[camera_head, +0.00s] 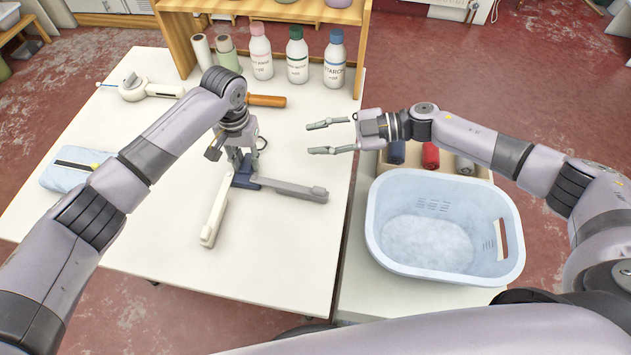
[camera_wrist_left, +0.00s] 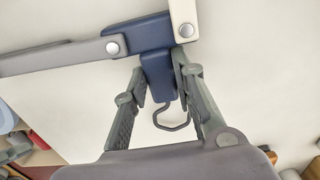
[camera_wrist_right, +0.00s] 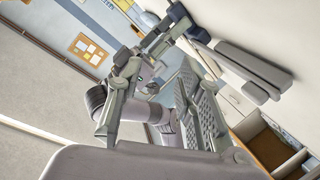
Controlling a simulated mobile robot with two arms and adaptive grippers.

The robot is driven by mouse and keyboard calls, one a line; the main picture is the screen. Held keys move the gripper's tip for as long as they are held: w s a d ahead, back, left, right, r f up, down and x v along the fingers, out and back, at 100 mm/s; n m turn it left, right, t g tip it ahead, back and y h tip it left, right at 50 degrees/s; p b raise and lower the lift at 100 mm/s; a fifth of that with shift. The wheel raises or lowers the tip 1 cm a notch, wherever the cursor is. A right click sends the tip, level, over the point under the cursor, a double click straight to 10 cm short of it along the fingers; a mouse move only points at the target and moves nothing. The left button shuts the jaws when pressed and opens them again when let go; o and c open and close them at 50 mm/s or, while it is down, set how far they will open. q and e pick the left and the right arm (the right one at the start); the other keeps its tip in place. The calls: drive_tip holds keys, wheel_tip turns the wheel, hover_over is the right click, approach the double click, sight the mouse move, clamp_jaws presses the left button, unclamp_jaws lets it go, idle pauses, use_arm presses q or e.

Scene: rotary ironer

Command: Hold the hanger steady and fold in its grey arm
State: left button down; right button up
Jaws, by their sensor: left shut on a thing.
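The folding hanger has a blue hub (camera_head: 243,181), a white arm (camera_head: 214,217) pointing toward the front of the table and a grey arm (camera_head: 293,190) stretched out to the right. My left gripper (camera_head: 240,158) is shut on the blue neck. In the left wrist view the neck (camera_wrist_left: 160,80) sits between the fingers, with the wire hook (camera_wrist_left: 174,122) below it. My right gripper (camera_head: 326,137) is open and empty, above and behind the grey arm's outer end, apart from it. The grey arm also shows in the right wrist view (camera_wrist_right: 252,68).
A pale blue basket (camera_head: 443,268) stands at the right, with rolled cloths (camera_head: 430,155) behind it. Several bottles (camera_head: 298,58) stand along the back by a wooden shelf. A wooden-handled tool (camera_head: 266,101) lies behind my left gripper. The table front (camera_head: 265,265) is clear.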

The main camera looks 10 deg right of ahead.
drive_tip(key=s+a+n+g, duration=0.2)
drive_tip(key=s+a+r+n+g+h, duration=0.1)
drive_tip(key=s+a+n+g, duration=0.1)
drive_tip(key=s+n, duration=0.1)
drive_tip(key=s+a+n+g+h, duration=0.1)
drive_tip(key=s+a+n+g, duration=0.1)
drive_tip(key=s+a+n, duration=0.1)
drive_tip(key=shift+r+g, duration=0.3)
drive_tip(key=shift+g, duration=0.1)
drive_tip(key=s+n+g+h, duration=0.2)
drive_tip(key=s+n+h, duration=0.1)
drive_tip(key=n+h, duration=0.9)
drive_tip(key=h, duration=0.3)
hover_over(318, 189)
drive_tip(key=s+d, duration=0.2)
drive_tip(key=s, duration=0.2)
drive_tip(key=w+a+n+t, duration=0.1)
drive_tip(key=n, duration=0.1)
drive_tip(key=w+a+n+t+h, duration=0.1)
drive_tip(key=w+a+n, duration=0.1)
drive_tip(key=w+a+r+n+t, duration=0.1)
drive_tip(key=w+n, duration=0.1)
drive_tip(key=shift+w+a+t+h, duration=0.25)
drive_tip(key=shift+a+t+h, duration=0.05)
drive_tip(key=shift+a+h, duration=0.1)
drive_tip(key=x, duration=0.7)
drive_tip(key=shift+f, duration=0.15)
drive_tip(key=shift+c, duration=0.2)
clamp_jaws()
drive_tip(key=shift+n, duration=0.3)
